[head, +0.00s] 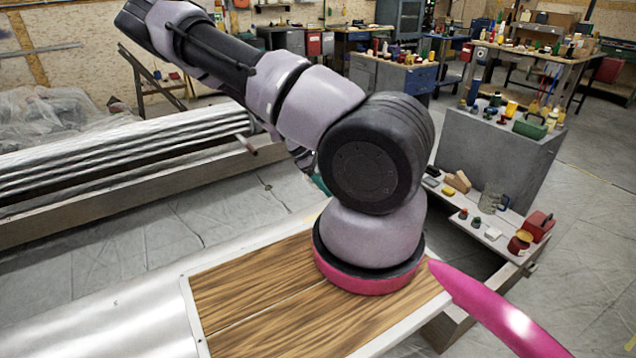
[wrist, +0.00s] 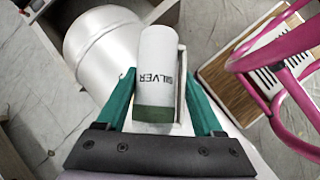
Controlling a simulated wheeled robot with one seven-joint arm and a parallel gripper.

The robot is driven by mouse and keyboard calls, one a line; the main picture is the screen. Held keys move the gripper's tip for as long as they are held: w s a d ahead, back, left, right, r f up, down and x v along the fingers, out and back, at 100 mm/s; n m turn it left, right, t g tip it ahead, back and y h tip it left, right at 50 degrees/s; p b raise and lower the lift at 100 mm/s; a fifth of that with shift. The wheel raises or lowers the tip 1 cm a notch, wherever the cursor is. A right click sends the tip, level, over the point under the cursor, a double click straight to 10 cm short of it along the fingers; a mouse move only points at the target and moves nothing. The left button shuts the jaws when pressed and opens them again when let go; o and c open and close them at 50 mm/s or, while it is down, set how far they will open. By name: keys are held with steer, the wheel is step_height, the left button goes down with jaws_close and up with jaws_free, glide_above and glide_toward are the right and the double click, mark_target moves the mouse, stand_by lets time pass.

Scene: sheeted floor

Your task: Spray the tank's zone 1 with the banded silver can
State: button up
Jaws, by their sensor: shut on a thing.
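The silver can (wrist: 156,70) is pale grey, lettered SILVER, with a dark green band at its near end. In the wrist view it lies between the two green fingers of my gripper (wrist: 158,80), which is shut on it. A smooth silvery rounded body (wrist: 92,45), apparently the tank, is at the upper left of the wrist view, beyond the left finger. A small dark mark shows on it near that finger; I cannot read it. In the head view my arm hides the can, and only a green bit of my gripper (head: 319,184) shows.
In the head view, ribbed metal lengths (head: 110,160) lie along the left. A low shelf (head: 478,228) with a mug and small items stands at the right, near a grey cabinet (head: 500,155). Workbenches fill the back. Sheeted floor (head: 590,220) at the far right is clear.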

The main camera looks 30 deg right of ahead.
steer(key=d, duration=1.7)
steer(key=shift+w+d, duration=0.3)
steer(key=shift+d, duration=0.1)
jaws_close()
steer(key=a, duration=2.1)
steer(key=shift+s+a, duration=0.4)
jaws_free()
